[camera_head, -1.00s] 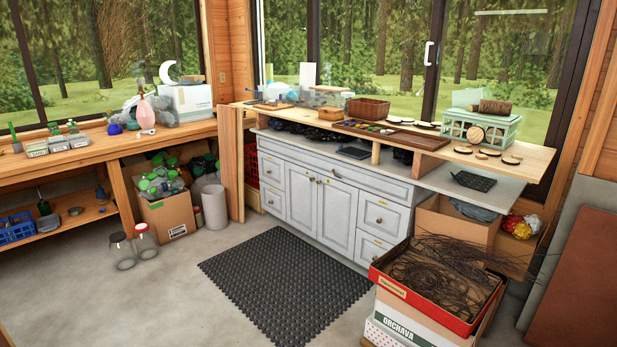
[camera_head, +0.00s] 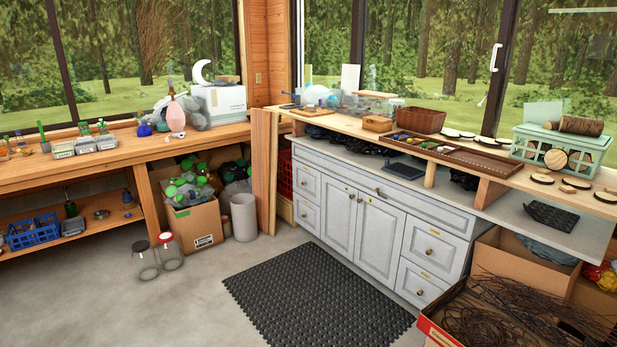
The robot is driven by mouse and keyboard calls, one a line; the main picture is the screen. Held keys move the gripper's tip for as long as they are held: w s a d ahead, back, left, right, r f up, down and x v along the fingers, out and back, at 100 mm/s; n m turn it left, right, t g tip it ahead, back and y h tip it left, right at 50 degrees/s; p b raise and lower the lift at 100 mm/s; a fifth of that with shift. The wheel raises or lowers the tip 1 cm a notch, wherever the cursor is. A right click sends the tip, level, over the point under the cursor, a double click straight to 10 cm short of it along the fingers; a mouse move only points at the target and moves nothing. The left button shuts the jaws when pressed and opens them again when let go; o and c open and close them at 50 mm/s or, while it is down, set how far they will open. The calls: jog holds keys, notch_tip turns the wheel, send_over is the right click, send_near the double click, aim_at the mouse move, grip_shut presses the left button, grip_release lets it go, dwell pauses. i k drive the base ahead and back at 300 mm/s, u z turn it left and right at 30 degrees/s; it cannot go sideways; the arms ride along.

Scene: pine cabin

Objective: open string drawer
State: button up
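A grey-white cabinet stands under the window counter. Its wide top drawer (camera_head: 400,204) has one handle and looks shut. On the left are an upper small drawer (camera_head: 308,186) and a lower small drawer (camera_head: 306,213), both shut. On the right are an upper drawer (camera_head: 432,252) and a lower drawer (camera_head: 420,284), also shut. Two doors, a left door (camera_head: 337,217) and a right door (camera_head: 377,241), are closed between them. Small yellow labels show on some fronts, but I cannot read which one says string. My gripper is not in view.
A black rubber mat (camera_head: 315,303) lies on the floor before the cabinet. A red-edged box of dark twigs (camera_head: 510,320) stands near the right drawers. Two glass jars (camera_head: 146,264) and a cardboard box (camera_head: 195,224) stand left. The concrete floor at left front is clear.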

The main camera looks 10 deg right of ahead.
aim_at(443, 253)
jog(key=u, duration=0.25)
jog(key=i, duration=1.5)
jog(key=u, duration=0.15)
